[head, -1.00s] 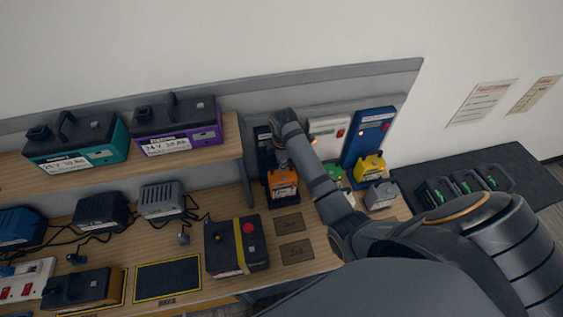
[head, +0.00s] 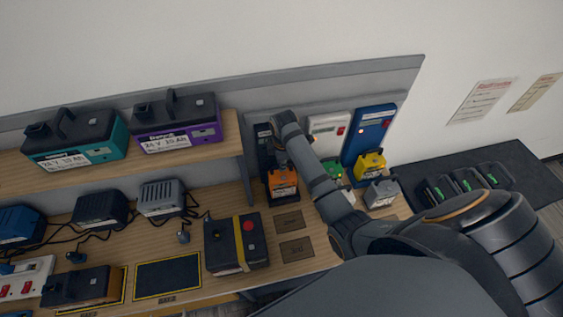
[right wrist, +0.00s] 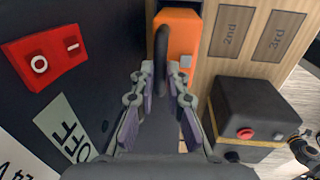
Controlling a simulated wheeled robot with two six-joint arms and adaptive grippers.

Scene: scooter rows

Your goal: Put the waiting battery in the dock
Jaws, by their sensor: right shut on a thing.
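The orange battery (head: 283,185) stands upright at the left end of the row of wall units, in front of a dark unit (head: 264,143). My right gripper (head: 279,160) reaches down over it and partly hides it. In the right wrist view the fingers (right wrist: 161,78) are shut on the black handle of the orange battery (right wrist: 180,35). A dark panel with a red rocker switch (right wrist: 44,55) and an OFF label (right wrist: 65,128) is close on the left there. I cannot tell whether the battery is seated or touching the unit. My left gripper is not in view.
Plates marked 2nd (head: 289,222) and 3rd (head: 296,250) lie bare on the bench. A black box with a yellow strap (head: 235,243) stands beside them. Green (head: 334,170) and yellow (head: 370,165) batteries stand to the right. Chargers and cables fill the left side.

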